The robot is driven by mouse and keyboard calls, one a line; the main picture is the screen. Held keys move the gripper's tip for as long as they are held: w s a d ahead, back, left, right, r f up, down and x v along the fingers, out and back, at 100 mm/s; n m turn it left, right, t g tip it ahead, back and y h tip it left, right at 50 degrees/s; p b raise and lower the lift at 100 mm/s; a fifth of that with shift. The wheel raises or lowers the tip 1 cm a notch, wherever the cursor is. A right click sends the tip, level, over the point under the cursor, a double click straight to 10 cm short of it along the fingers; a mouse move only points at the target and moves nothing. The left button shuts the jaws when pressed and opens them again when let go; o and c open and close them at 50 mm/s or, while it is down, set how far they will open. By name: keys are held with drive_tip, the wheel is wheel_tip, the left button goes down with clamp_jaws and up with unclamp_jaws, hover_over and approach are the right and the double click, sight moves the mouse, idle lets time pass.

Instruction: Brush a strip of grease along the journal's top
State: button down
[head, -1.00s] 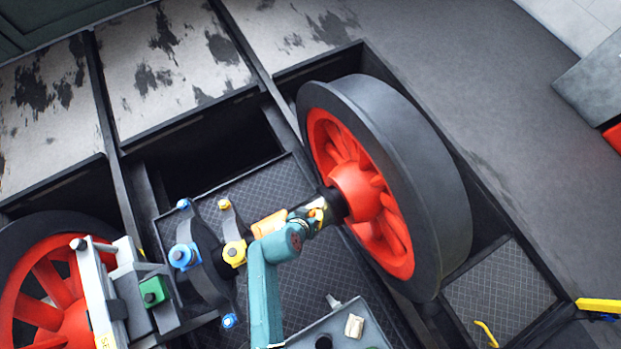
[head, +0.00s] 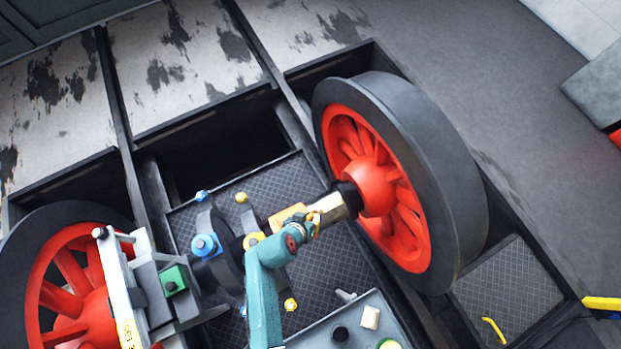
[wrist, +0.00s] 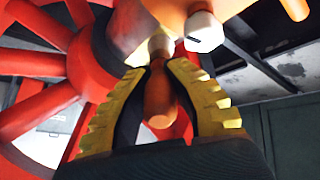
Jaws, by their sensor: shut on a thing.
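The journal (head: 331,208) is a shiny metal length of axle beside the red hub of the right wheel (head: 375,188). My gripper (head: 313,224) is at the journal's left end, close to an orange block (head: 287,217). In the wrist view my gripper (wrist: 167,92) is shut on a brush with an orange-brown handle (wrist: 159,97). The brush's pale ferrule points toward the journal (wrist: 124,28); its bristles are hard to make out. I cannot tell whether they touch the metal, or whether grease is on it.
A grey tray (head: 318,337) at the bottom holds a black pot (head: 340,334), a cream block (head: 370,317) and a green-rimmed item (head: 389,344). A clamp-like frame with a green block (head: 174,279) stands by the left red wheel (head: 62,285). Open pits lie between the floor beams.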

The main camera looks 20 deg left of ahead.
drive_tip(key=shift+s+a, duration=0.3)
wheel_tip(320, 180, up, 4)
drive_tip(key=p, duration=0.3)
drive_tip(key=shift+w+r, duration=0.1)
drive_tip(key=shift+r, duration=0.15)
drive_tip(key=shift+r+p, duration=0.7)
drive_tip(key=shift+p, duration=0.3)
drive_tip(key=shift+r+p, duration=1.15)
drive_tip(key=shift+r, duration=0.05)
